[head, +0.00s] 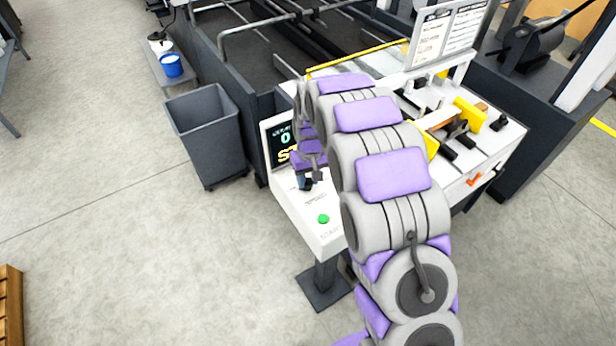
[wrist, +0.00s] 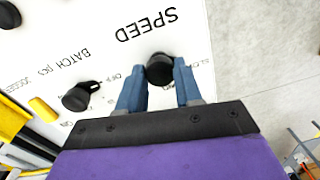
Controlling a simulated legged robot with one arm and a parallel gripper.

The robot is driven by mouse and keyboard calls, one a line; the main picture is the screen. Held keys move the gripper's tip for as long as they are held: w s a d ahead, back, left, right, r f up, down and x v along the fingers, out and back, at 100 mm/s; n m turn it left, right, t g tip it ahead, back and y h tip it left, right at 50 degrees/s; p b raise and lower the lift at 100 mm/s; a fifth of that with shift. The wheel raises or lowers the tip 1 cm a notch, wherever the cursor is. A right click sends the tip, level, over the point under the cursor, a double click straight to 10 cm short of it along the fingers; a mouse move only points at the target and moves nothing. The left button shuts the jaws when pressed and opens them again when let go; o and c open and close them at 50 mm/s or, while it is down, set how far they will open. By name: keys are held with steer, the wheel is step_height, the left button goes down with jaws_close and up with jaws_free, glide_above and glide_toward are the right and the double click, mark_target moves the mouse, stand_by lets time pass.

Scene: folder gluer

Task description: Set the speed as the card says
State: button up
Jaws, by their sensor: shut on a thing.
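My gripper (wrist: 158,82) is shut on a round black knob (wrist: 159,67), one blue finger on each side, in the wrist view. The word SPEED is printed on the white panel (wrist: 200,45) near this knob, upside down in the picture. In the head view my gripper (head: 306,184) is at the white control panel (head: 312,218), and my arm hides the knob. A dark display (head: 279,143) shows a 0 and part of a yellow word starting with ST; the rest is hidden. White printed sheets (head: 447,35) stand at the upper right, their text too small to read.
A second black knob (wrist: 80,96) marked BATCH and a yellow part (wrist: 43,109) lie close to my fingers. A green button (head: 323,219) is on the panel's front. A grey bin (head: 208,135) stands left of the machine. The floor in front is clear.

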mark_target(309, 180)
steer(key=shift+w+r, duration=0.1)
steer(key=shift+w, duration=0.05)
stand_by(0.3)
steer(key=o, duration=1)
steer(key=shift+a, duration=0.15)
steer(key=shift+o, duration=0.2)
step_height(309, 180, up, 17)
steer(key=p, duration=0.1)
steer(key=shift+w+d+p, duration=0.15)
steer(key=shift+d+p, duration=0.15)
steer(key=shift+p, duration=0.1)
